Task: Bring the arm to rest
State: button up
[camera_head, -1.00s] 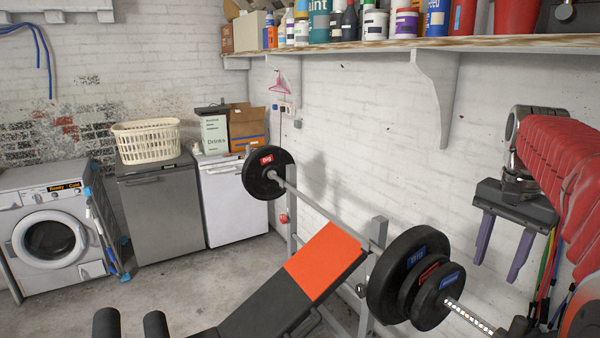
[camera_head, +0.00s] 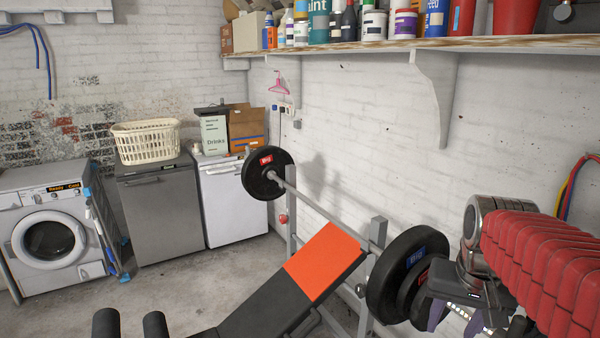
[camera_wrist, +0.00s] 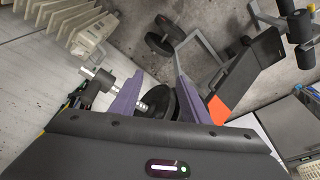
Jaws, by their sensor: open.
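My gripper (camera_head: 456,318) hangs at the lower right of the head view, in front of the near end of the barbell and hiding part of it. Its two purple fingers point down and stand apart. The wrist view shows the same gripper (camera_wrist: 160,68) open, with nothing held between the fingers. Past the fingers lie the barbell's weight plates (camera_wrist: 160,105). My red-covered arm fills the right edge of the head view. Whether the fingers touch the barbell cannot be told.
A barbell (camera_head: 407,262) rests on a rack over a bench with an orange pad (camera_head: 325,260). A wooden shelf (camera_head: 400,48) with cans and bottles runs along the wall above. A washing machine (camera_head: 45,235) and two cabinets stand at the left. Open floor lies before them.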

jog(key=s+a+f+n+t, duration=0.2)
jog(key=s+a+f+n, duration=0.1)
jog(key=s+a, duration=0.7)
jog(key=shift+s+a+n+t+y, duration=0.4)
jog(key=shift+a+n, duration=0.4)
jog(key=shift+a, duration=0.05)
